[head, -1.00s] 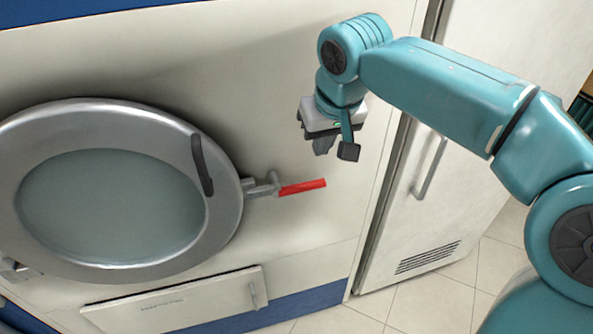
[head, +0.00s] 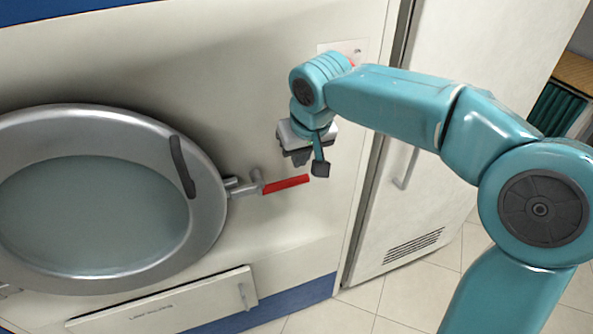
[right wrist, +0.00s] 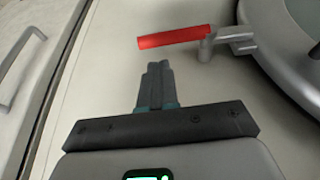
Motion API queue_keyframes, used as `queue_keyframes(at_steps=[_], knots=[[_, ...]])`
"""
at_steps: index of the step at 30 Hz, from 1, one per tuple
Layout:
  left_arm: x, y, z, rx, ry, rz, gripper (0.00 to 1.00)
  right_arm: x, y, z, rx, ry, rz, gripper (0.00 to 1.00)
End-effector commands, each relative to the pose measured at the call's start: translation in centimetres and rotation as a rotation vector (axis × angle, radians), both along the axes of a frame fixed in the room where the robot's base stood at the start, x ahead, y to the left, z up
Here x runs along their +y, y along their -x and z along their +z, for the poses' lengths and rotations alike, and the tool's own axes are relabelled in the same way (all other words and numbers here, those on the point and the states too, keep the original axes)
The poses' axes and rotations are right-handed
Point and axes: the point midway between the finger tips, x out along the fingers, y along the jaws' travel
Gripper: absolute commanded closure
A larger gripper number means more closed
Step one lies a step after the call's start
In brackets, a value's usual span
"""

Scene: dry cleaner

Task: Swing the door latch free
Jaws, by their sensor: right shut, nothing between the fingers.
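The door latch (head: 284,185) has a red handle that sticks out to the right of the round metal door (head: 208,228), roughly level and tilted slightly up at its free end. The door sits closed against the machine front. My right gripper (head: 310,166) is shut and empty, just above the free end of the red handle. In the right wrist view the shut fingers (right wrist: 156,82) point at the red handle (right wrist: 173,37), with a small gap between them. The grey latch pivot (right wrist: 216,42) is at the handle's door end. My left gripper is out of view.
A dark curved door handle (head: 183,167) is on the door rim. A low panel (head: 165,305) with a small handle is below the door. A white cabinet (head: 420,130) with a grey bar handle stands at the right, beyond a dark gap.

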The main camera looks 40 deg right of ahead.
Motion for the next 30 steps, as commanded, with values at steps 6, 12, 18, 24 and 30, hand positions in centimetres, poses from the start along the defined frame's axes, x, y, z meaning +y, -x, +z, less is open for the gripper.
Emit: queue_keyframes(at_steps=[6, 12, 18, 24, 30], knots=[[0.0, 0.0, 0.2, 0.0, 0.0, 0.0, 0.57, -0.2, -1.1, -3.8, 0.003, 0.001, 0.001, 1.0], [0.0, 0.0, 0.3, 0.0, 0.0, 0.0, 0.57, -0.3, -1.5, -5.4, -0.001, 0.001, 0.0, 1.0], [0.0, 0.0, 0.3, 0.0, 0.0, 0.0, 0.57, -0.3, -1.5, -5.6, -0.001, 0.001, 0.0, 1.0], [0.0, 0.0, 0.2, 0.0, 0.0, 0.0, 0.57, -0.3, -1.5, -5.6, -0.001, -0.001, -0.001, 1.0], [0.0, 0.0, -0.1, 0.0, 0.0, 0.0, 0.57, -0.5, -1.5, -6.0, -0.009, -0.033, -0.003, 1.0]])
